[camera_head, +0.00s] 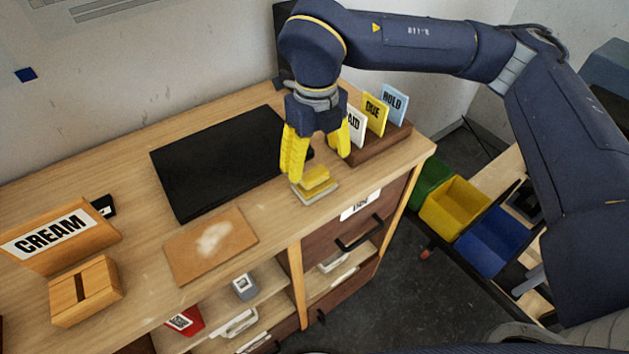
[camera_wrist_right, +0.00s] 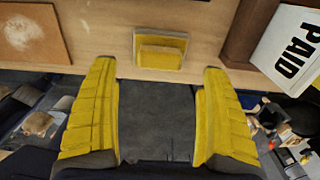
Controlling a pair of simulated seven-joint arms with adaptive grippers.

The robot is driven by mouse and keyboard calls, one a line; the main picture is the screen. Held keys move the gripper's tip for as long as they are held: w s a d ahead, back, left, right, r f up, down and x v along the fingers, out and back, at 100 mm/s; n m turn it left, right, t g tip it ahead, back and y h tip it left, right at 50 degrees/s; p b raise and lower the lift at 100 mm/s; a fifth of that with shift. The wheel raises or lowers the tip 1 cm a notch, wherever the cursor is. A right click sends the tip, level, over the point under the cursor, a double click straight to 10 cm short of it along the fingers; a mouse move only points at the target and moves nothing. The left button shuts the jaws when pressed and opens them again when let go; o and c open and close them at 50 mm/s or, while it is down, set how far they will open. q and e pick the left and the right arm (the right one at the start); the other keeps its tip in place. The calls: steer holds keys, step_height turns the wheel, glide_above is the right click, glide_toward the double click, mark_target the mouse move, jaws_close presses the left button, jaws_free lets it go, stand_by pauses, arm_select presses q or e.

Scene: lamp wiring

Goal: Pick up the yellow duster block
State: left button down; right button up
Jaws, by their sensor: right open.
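The yellow duster block (camera_head: 315,182) sits on the wooden worktop near its front edge, with a pale layer at its base. In the right wrist view the duster block (camera_wrist_right: 161,51) lies ahead of the fingers, near the middle. My right gripper (camera_head: 317,166) has yellow fingers spread apart, one on each side above the block. In the right wrist view the right gripper (camera_wrist_right: 160,85) is open and empty, with a clear gap between the fingers and the block beyond them. My left gripper is not in view.
A wooden rack (camera_head: 382,145) with PAID, DUE and HOLD cards stands just right of the block. A black mat (camera_head: 215,160) lies to its left. A brown board (camera_head: 210,245) with a white smudge and a CREAM sign (camera_head: 50,236) are further left. Coloured bins (camera_head: 455,203) stand right.

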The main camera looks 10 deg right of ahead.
mark_target(314, 172)
steer(key=shift+w+a+f, duration=0.1)
steer(key=shift+f, duration=1.15)
steer(key=shift+w+f, duration=0.1)
steer(key=shift+f, duration=1.15)
steer(key=c, duration=1.3)
